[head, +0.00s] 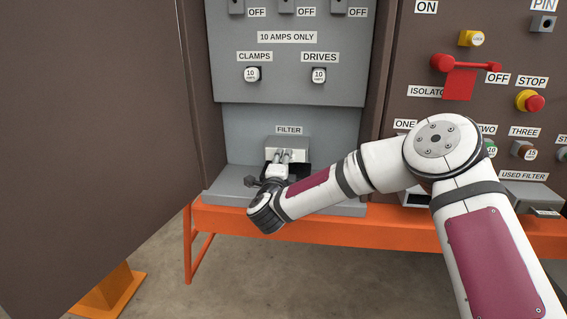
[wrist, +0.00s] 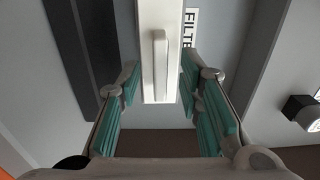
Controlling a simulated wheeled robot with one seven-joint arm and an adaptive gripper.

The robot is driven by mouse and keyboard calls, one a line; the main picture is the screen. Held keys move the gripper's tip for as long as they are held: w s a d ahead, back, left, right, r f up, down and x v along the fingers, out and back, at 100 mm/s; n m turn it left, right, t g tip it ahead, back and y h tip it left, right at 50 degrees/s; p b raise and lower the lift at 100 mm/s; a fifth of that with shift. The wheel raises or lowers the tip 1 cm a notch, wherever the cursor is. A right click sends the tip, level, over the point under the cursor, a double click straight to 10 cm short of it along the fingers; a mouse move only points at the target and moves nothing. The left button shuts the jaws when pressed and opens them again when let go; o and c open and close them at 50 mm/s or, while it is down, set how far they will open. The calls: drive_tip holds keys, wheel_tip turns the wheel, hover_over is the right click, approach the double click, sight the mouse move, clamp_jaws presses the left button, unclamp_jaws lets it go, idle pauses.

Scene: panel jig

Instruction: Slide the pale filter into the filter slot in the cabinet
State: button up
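The pale filter (wrist: 147,50) is a long white block with a raised bar handle (wrist: 160,65) on its face. In the head view its pale face (head: 270,155) shows at the grey housing under the FILTER label, partly hidden by my gripper. How deep it sits in the slot is hidden. My gripper (head: 283,156) is at the filter's front. In the wrist view its teal-padded fingers (wrist: 160,95) stand apart on both sides of the handle, with visible gaps. The fingers are open and appear empty.
The filter housing (head: 302,142) stands on a grey ledge (head: 228,182) above an orange bench frame (head: 300,222). A large brown door panel (head: 95,120) stands at left. A used-filter box (head: 528,196) and the switch panel (head: 415,55) are at right.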

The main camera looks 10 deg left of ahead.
drive_tip(key=s, duration=1.1)
drive_tip(key=shift+s+a, duration=0.25)
drive_tip(key=shift+s, duration=0.1)
wheel_tip(320, 180, up, 4)
drive_tip(key=a+f+n+g+y, duration=0.1)
drive_tip(key=a+n+g+y, duration=0.15)
drive_tip(key=n+y, duration=0.4)
drive_tip(key=s+d+r+n+g+h, duration=0.15)
drive_tip(key=s+d+n+g, duration=0.4)
drive_tip(key=s+d, duration=0.55)
drive_tip(key=s+d+r+n+g+h, duration=0.1)
drive_tip(key=s+d+n+g+h, duration=0.4)
drive_tip(key=s+d, duration=0.65)
drive_tip(key=s+d+r+n+g, duration=0.15)
drive_tip(key=s+d, duration=0.25)
drive_tip(key=s, duration=0.9)
drive_tip(key=s+d+f+g, duration=0.1)
drive_tip(key=s+d+g, duration=0.25)
drive_tip(key=s, duration=0.85)
wheel_tip(320, 180, up, 40)
drive_tip(key=t+p, duration=0.4)
drive_tip(key=p, duration=3.4)
drive_tip(key=shift+w+d+y+p, duration=0.2)
drive_tip(key=shift+y+p, duration=0.1)
drive_tip(key=shift+p, duration=0.05)
